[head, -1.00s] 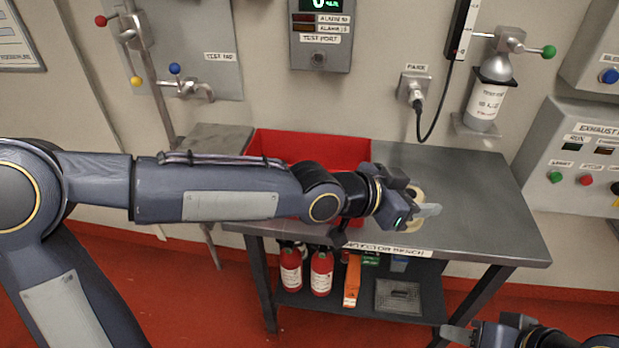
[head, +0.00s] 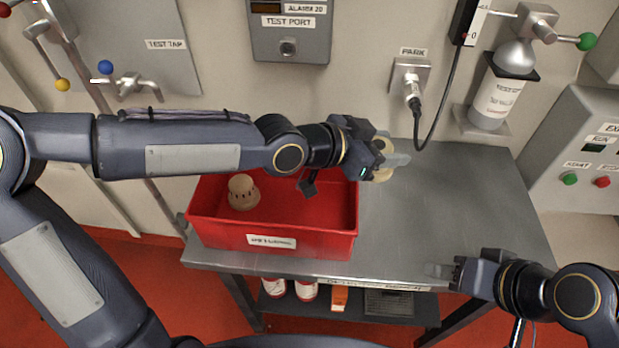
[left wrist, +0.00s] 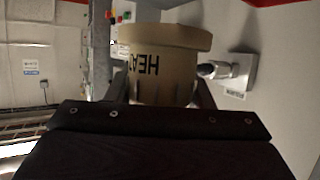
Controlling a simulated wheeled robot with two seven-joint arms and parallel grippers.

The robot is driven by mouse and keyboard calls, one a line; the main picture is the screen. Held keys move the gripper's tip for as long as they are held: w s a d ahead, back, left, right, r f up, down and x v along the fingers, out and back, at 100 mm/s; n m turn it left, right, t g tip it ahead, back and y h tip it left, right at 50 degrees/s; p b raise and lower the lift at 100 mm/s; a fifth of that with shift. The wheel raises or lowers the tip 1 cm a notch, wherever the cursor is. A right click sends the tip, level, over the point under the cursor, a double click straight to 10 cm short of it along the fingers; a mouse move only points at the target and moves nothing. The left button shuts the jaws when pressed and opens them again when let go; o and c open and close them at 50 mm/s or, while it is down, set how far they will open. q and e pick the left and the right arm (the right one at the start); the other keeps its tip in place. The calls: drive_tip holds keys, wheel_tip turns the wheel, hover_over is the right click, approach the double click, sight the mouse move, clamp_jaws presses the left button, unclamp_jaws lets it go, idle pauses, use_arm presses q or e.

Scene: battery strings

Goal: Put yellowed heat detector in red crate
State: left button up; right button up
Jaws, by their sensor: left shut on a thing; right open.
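My left gripper (head: 388,162) is shut on a yellowed heat detector (head: 384,172), held above the bench just right of the red crate. In the left wrist view the detector (left wrist: 165,70) is a tan cylinder with a wider rim and the letters "HEA" showing, between the fingers. The red crate (head: 230,236) stands on the left part of the metal bench. Another tan, slotted detector (head: 243,193) sits inside it at the left. My left forearm hides part of the crate's back. My right gripper (head: 440,271) is open and empty near the bench's front edge.
The metal bench top (head: 455,200) is clear right of the crate. A test tap (head: 130,85), a parked plug (head: 412,100) with a hanging cable and a test bottle (head: 497,95) are on the wall behind. Extinguishers (head: 305,290) stand on the shelf below.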

use_arm(q)
drive_tip(key=shift+w+a+f+p, duration=0.3)
drive_tip(key=shift+a+f+p, duration=0.15)
drive_tip(key=shift+a+f, duration=1.45)
drive_tip(key=shift+w+a+f+p, duration=0.25)
drive_tip(key=shift+a+f+p, duration=0.15)
drive_tip(key=shift+a+f, duration=1.55)
drive_tip(key=shift+w+a+f+p, duration=0.3)
drive_tip(key=shift+a+f+p, duration=0.15)
drive_tip(key=shift+a+f, duration=1.45)
drive_tip(key=shift+d+f, duration=0.1)
drive_tip(key=shift+d, duration=0.1)
drive_tip(key=shift+f+b, duration=0.5)
drive_tip(key=shift+f, duration=0.1)
drive_tip(key=o, duration=0.8)
drive_tip(key=shift+c, duration=0.2)
